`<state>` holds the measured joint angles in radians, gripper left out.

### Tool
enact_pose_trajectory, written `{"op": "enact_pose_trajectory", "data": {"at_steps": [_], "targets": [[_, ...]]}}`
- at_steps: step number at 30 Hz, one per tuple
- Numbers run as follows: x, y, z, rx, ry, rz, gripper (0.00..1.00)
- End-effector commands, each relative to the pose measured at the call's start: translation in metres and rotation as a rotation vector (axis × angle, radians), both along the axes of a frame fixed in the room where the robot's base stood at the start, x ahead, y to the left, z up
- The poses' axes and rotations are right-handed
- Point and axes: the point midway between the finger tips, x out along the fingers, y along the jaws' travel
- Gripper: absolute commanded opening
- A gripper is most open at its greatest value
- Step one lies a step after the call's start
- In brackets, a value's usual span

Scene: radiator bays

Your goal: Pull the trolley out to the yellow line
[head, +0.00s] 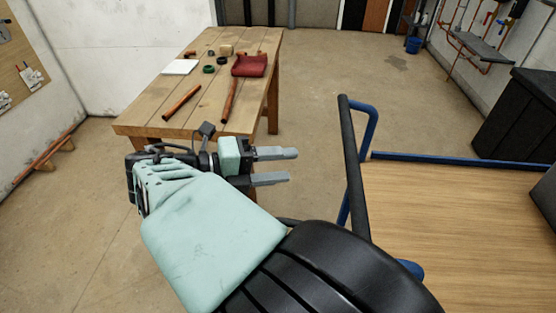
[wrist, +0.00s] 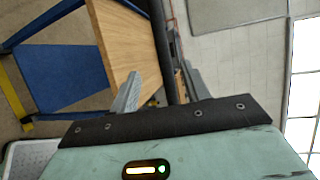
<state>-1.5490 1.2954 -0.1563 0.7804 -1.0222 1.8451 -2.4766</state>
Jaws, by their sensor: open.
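The trolley has a wooden deck (head: 460,215), a blue frame (head: 450,158) and a black handle bar (head: 354,165) at its left end. My gripper (head: 292,165) is open and empty, left of the bar, its fingers pointing right towards it. A gap shows between the fingertips and the bar in the head view. In the wrist view the bar (wrist: 160,35) runs between the two open fingers, seemingly beyond their tips. A yellow line (wrist: 12,95) shows on the floor at the left edge of the wrist view; it is not visible in the head view.
Black boxes (head: 515,115) stand at the right. A blue bucket (head: 413,45) is at the back. The floor between bench and trolley is clear.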

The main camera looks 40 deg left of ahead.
Motion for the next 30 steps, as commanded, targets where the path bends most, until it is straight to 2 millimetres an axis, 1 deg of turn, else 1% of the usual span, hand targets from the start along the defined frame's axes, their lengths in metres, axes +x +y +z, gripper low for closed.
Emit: {"op": "enact_pose_trajectory", "data": {"at_steps": [3, 9, 30], "targets": [[-0.011, 0.009, 0.001, 0.002, -0.001, 0.002, 0.47], [-0.021, 0.015, 0.005, 0.001, -0.001, 0.002, 0.47], [-0.023, 0.015, 0.005, 0.0, 0.0, 0.001, 0.47]]}}
